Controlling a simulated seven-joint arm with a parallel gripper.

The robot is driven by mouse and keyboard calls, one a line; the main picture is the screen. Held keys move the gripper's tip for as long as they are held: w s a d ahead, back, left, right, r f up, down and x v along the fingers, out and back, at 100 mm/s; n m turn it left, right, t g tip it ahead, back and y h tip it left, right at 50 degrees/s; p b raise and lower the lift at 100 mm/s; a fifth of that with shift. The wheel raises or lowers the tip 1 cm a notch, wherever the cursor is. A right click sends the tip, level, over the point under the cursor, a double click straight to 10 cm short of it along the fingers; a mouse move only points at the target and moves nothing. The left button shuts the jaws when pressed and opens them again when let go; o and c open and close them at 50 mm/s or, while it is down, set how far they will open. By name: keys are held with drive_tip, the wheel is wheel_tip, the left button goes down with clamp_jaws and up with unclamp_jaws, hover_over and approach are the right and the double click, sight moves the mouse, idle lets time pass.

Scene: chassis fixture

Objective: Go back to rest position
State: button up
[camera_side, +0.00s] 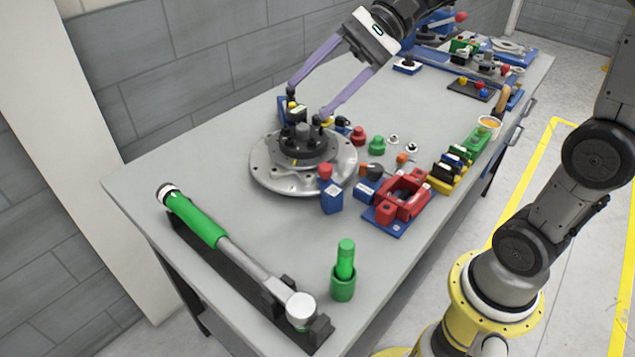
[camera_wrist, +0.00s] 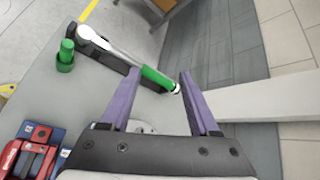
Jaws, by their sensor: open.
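My gripper (camera_side: 307,102) has long purple fingers spread apart. It is above the round metal chassis fixture (camera_side: 262,176), near the dark hub (camera_side: 300,143) at its centre. In the wrist view my gripper (camera_wrist: 157,88) is also open, with nothing visible between the fingertips. The side view does not clearly show whether the fingertips touch the small parts around the hub.
A green-handled torque wrench (camera_side: 205,226) lies in a dark holder at the table's front left. A green cylinder (camera_side: 343,287) stands beside it. A red and blue fixture (camera_side: 402,196) and several small parts are right of the disc.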

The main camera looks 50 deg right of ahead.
drive_tip(key=s+d+f+n+h, duration=0.1)
drive_tip(key=s+f+n+h, duration=0.15)
drive_tip(key=s, duration=0.45)
drive_tip(key=s+f+n+h, duration=0.2)
drive_tip(key=s+n+h, duration=0.15)
drive_tip(key=s, duration=0.35)
drive_tip(key=s+d+f+n+t+h, duration=0.2)
drive_tip(key=d+f+n+h, duration=0.3)
drive_tip(key=d, duration=0.4)
drive_tip(key=shift+s+d+f+n, duration=0.3)
drive_tip(key=shift+s+n, duration=0.2)
drive_tip(key=shift+n, duration=0.2)
